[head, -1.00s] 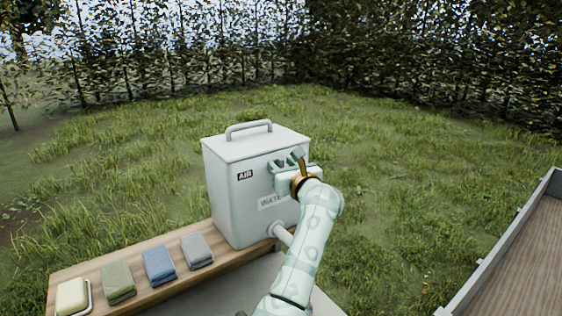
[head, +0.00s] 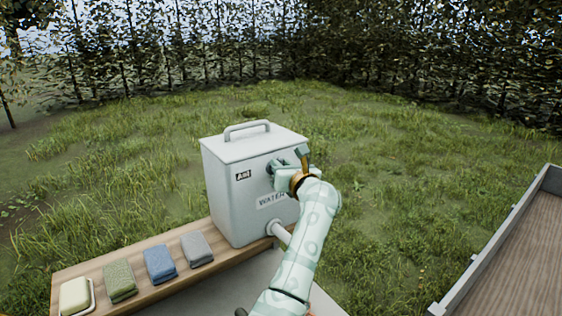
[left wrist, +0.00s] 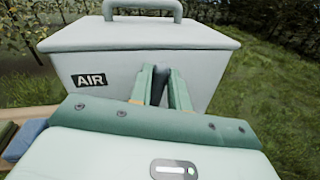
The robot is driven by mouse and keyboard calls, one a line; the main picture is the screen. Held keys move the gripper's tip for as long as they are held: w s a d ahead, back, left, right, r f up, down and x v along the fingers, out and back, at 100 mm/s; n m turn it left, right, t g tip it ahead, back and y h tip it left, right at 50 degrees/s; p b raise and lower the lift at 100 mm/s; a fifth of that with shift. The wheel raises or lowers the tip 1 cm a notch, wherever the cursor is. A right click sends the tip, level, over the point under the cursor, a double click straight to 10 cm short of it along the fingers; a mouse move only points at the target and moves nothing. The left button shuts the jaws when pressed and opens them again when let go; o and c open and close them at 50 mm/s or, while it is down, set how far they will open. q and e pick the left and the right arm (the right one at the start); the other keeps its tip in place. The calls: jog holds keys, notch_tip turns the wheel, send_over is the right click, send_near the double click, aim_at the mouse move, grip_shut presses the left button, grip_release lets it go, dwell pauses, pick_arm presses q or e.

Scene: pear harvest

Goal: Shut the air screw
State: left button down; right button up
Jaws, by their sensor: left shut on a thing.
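The grey water tank (head: 226,190) stands on a wooden bench, with an AIR label (head: 243,175) on its front; this label also shows in the left wrist view (left wrist: 89,80). My left gripper (head: 272,168) is at the upper front of the tank, to the right of that label. In the left wrist view its two fingers (left wrist: 163,80) point at the tank's front, close together. They are shut on the air screw, which the fingers mostly hide. My right gripper is not in view.
A WATER label (head: 270,201) sits below my gripper. Grey (head: 197,248), blue (head: 160,263) and green (head: 119,280) folded cloths and a soap bar (head: 74,295) lie on the bench (head: 140,248). A wooden-floored tray or cart (head: 515,250) is at the right. Grass lies beyond.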

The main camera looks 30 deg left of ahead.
pick_arm(q)
jog(key=shift+w+d+f+m+g+p, duration=0.15)
jog(key=shift+w+f+m+g+p, duration=0.35)
jog(key=shift+m+p, duration=1.3)
jog(key=shift+w+d+f+m+g+p, duration=0.2)
jog(key=shift+m+g+p, duration=0.5)
jog(key=shift+m, duration=2.1)
jog(key=shift+w+d+f+m+g+p, duration=0.1)
jog(key=shift+w+f+m+g+p, duration=0.4)
jog(key=shift+m+p, duration=1.25)
jog(key=shift+s+r+m+b, duration=0.15)
jog(key=shift+s+m+b, duration=0.05)
jog(key=shift+m+b, duration=0.4)
jog(key=c, duration=1.3)
grip_release()
